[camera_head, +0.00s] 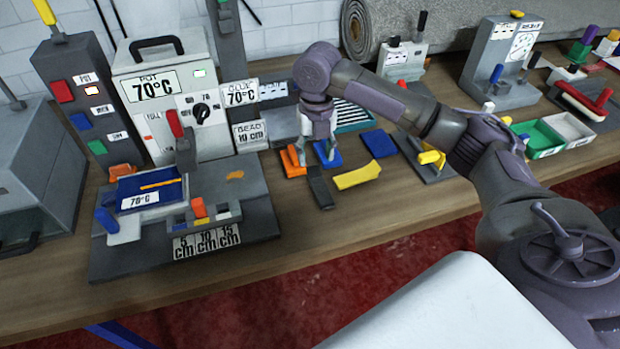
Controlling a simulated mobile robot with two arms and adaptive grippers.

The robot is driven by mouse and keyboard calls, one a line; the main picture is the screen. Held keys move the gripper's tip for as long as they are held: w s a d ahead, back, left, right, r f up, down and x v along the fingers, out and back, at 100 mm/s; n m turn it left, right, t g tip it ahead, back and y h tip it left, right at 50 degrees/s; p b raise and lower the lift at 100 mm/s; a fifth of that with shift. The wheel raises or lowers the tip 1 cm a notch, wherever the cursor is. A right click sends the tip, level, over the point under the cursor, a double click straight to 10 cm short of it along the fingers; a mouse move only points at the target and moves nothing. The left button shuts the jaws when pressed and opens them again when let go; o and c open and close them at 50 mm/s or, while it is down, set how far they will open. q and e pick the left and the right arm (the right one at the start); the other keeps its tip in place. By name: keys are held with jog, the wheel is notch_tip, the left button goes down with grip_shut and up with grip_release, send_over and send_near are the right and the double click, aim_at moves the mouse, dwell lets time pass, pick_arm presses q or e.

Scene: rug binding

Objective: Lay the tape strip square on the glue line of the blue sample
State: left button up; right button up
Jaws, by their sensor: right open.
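My right gripper (317,150) points down, open and empty, its fingers over or beside a small orange piece (292,163) and a blue piece (327,155). Whether it touches them I cannot tell. A dark strip (320,190) and a yellow strip (358,175) lie just in front, and another blue piece (379,143) lies to the right. I cannot tell which piece is the tape strip. A blue panel (133,187) with a thin orange line (160,183) lies on the grey fixture at the left; it looks like the sample with its glue line. My left gripper is out of view.
The pot machine (140,52) and tall button post (75,70) stand behind. Green (538,137) and white (570,128) trays are at right. The wooden bench (330,225) is clear in front.

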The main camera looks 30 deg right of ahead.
jog(key=d+r, duration=0.1)
jog(key=p, duration=0.1)
send_over(319, 184)
jog(key=shift+n, duration=0.4)
jog(key=f, duration=0.4)
jog(key=s+f, duration=0.1)
jog(key=f, duration=0.2)
jog(key=shift+a, duration=0.3)
jog(key=shift+w+f, duration=0.1)
jog(key=shift+f, duration=0.2)
jog(key=shift+w+d+f+p, duration=0.15)
jog(key=shift+f+p, duration=0.25)
jog(key=shift+f, duration=0.2)
jog(key=shift+w+d+f+p, duration=0.1)
jog(key=shift+f+p, duration=0.3)
jog(key=shift+f, duration=0.15)
notch_tip(319, 184, down, 2)
jog(key=shift+w+f, duration=0.1)
jog(key=shift+f, duration=0.4)
jog(key=shift+c, duration=0.5)
jog(key=c, duration=0.7)
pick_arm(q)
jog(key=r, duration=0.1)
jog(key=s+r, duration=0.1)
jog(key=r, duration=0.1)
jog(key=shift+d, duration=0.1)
